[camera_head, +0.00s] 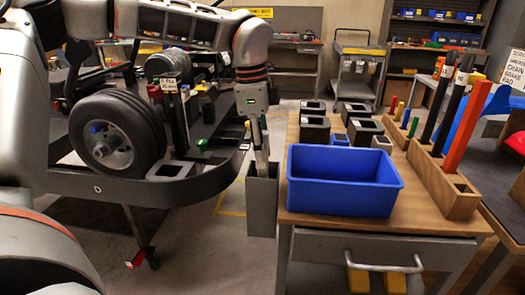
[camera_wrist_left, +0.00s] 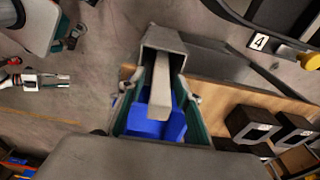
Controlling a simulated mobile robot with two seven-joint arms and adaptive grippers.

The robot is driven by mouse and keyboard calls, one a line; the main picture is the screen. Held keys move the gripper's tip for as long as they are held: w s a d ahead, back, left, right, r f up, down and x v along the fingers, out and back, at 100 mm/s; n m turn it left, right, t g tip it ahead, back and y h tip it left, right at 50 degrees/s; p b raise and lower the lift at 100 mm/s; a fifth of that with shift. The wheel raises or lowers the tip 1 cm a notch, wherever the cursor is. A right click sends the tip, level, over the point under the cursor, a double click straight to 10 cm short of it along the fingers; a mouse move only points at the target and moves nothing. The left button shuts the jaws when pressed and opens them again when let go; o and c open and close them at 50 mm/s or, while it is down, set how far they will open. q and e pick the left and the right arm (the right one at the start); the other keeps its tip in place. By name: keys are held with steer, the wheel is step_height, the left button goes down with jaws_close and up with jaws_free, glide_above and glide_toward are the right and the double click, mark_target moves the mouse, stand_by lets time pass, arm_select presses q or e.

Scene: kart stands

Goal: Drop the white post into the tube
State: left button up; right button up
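The grey square tube (camera_head: 262,207) stands upright against the left side of the wooden-topped cart; it also shows in the left wrist view (camera_wrist_left: 163,38). My left gripper (camera_head: 262,155) points down at the tube's mouth. The pale white post (camera_wrist_left: 160,88) runs from the tube's mouth up between my left fingers, with its lower part hidden in the tube. In the wrist view the fingers (camera_wrist_left: 159,98) stand apart, with a gap on each side of the post.
A blue bin (camera_head: 345,196) stands on the cart top (camera_head: 420,205) just right of the tube. Several black square holders stand behind it. A wooden block (camera_head: 458,206) with coloured posts is at the right. A kart with a wheel (camera_head: 117,142) is at the left.

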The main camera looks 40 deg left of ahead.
arm_select(q)
step_height(320, 180, up, 13)
steer(key=a+p, duration=0.1)
steer(key=shift+s+a, duration=0.15)
steer(key=shift+s, duration=0.25)
arm_select(e)
steer(key=shift+s+d+f, duration=0.15)
steer(key=shift+s+d, duration=0.1)
steer(key=shift+s, duration=0.05)
steer(key=shift+w, duration=0.3)
